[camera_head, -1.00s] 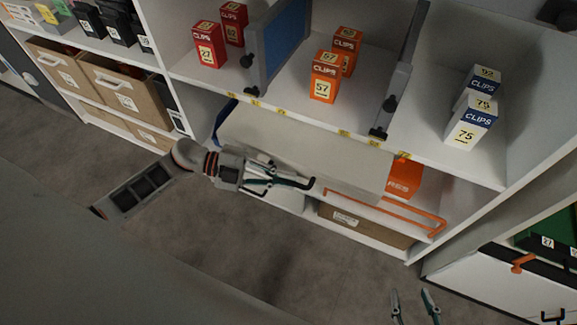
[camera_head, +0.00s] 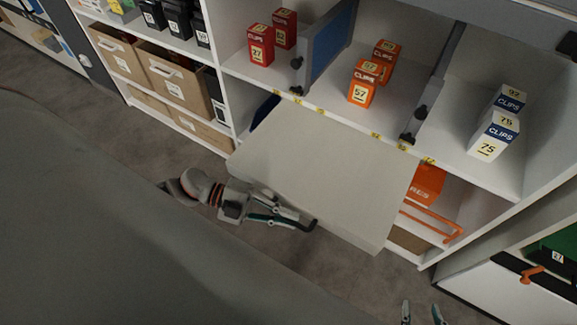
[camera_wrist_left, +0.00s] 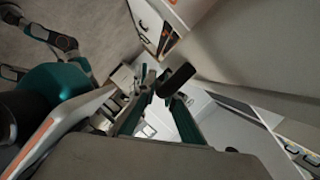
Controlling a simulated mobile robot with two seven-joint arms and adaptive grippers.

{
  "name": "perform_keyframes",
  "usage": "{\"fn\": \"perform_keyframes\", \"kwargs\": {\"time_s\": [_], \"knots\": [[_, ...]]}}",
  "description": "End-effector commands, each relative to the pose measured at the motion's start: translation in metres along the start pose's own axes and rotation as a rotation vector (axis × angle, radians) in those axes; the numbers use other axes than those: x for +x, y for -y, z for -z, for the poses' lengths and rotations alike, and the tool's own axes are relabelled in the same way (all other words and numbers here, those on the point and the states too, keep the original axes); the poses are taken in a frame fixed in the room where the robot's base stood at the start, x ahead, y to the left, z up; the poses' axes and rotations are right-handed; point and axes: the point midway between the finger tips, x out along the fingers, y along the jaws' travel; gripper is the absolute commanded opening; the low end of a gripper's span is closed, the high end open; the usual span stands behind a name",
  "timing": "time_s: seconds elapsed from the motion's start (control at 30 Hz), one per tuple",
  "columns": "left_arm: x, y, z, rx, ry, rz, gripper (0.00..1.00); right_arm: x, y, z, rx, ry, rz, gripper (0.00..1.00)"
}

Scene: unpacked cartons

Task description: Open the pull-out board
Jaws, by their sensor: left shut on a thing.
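The pull-out board (camera_head: 318,172) is a pale flat panel. It sticks well out of the shelf unit, below the row of yellow labels. My left gripper (camera_head: 300,222) is at the board's front edge, shut on its dark handle (camera_head: 312,226). The left wrist view shows the black handle (camera_wrist_left: 177,80) between the fingers of the left gripper (camera_wrist_left: 160,88). Most of the handle is hidden by the fingers in the head view. My right gripper (camera_head: 423,314) shows only its two fingertips at the bottom edge, apart, with nothing visible between them.
Clip boxes in red (camera_head: 261,45), orange (camera_head: 362,85) and blue-white (camera_head: 493,136) stand on the shelf above. An orange box (camera_head: 425,184) and an orange rail (camera_head: 432,222) are right of the board. Cardboard bins (camera_head: 178,82) stand at left. Bare floor (camera_head: 300,262) lies in front.

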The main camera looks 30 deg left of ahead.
Motion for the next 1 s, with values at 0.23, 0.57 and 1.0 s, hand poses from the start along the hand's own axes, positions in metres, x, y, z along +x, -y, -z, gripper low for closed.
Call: {"fn": "perform_keyframes", "kwargs": {"time_s": [0.23,0.57,1.0], "knots": [[-0.001,0.0,-0.001,0.0,0.002,-0.001,0.17,0.0,-0.001,0.002,-0.004,-0.004,0.001,0.4],[-0.002,0.0,-0.001,0.0,0.001,-0.001,0.17,0.001,-0.001,0.003,-0.008,-0.008,0.002,0.4],[-0.076,-0.001,-0.001,-0.002,0.003,-0.005,0.17,0.0,-0.001,0.003,-0.005,-0.006,0.001,0.4]]}}
